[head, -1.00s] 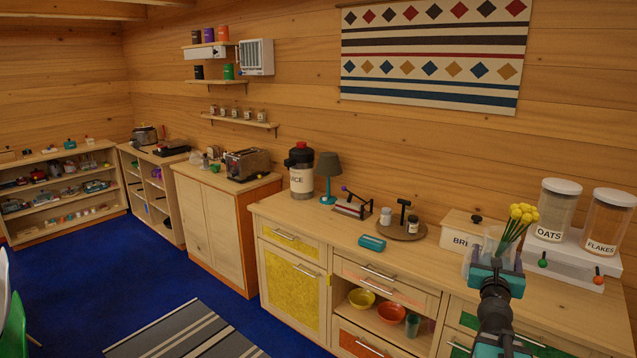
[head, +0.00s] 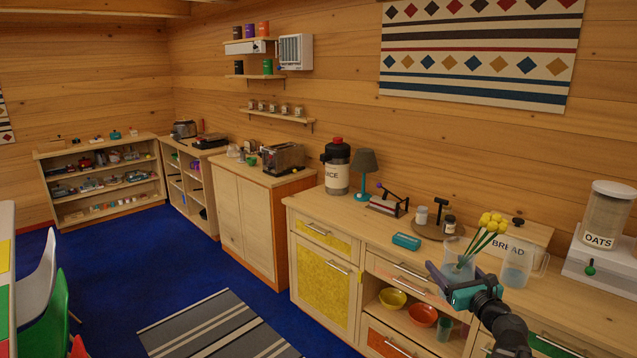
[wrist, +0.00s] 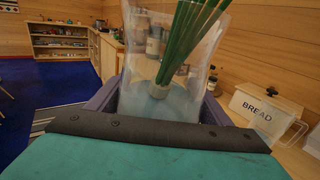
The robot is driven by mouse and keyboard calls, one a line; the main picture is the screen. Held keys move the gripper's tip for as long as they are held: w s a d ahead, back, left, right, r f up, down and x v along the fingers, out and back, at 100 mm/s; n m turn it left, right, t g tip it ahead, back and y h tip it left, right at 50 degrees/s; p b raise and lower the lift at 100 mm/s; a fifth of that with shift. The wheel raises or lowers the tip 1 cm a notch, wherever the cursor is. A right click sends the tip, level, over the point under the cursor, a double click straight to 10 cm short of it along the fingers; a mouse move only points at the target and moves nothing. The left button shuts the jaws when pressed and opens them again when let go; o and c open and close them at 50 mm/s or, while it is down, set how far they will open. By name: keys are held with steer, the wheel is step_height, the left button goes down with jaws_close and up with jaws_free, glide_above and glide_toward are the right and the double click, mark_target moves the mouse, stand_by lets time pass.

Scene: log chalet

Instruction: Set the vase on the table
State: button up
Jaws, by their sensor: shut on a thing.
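The vase (head: 457,265) is clear, with yellow flowers on green stems standing in it. In the head view my teal gripper (head: 455,290) is shut on it, in front of the wooden counter. The vase also fills the middle of the wrist view (wrist: 175,60), upright between the jaws, with bluish water at its bottom. A table edge (head: 9,240) with coloured panels shows at the far left of the head view, well away from the gripper. Most of that table is out of view.
The counter (head: 365,226) holds a juice dispenser (head: 337,170), a lamp (head: 364,175), a teal box (head: 406,241), a bread box (head: 530,232) and a clear pitcher (head: 517,265). White (head: 38,280) and green (head: 50,320) chairs stand by the table. Blue floor and a striped rug (head: 215,325) lie between.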

steer(key=s+a+f+n+g+y+b, duration=0.1)
steer(key=s+a+f+n+g+y, duration=0.1)
steer(key=a+y, duration=0.4)
steer(key=s+a+f+n+g+y+b, duration=0.1)
steer(key=s+a+f+n+g+y, duration=0.2)
steer(key=a, duration=1)
steer(key=shift+s+a+n+g+y+b, duration=0.3)
steer(key=shift+s+n+g+y, duration=0.8)
steer(key=shift+s+n+y, duration=0.5)
steer(key=shift+s+f, duration=0.1)
step_height(320, 180, down, 8)
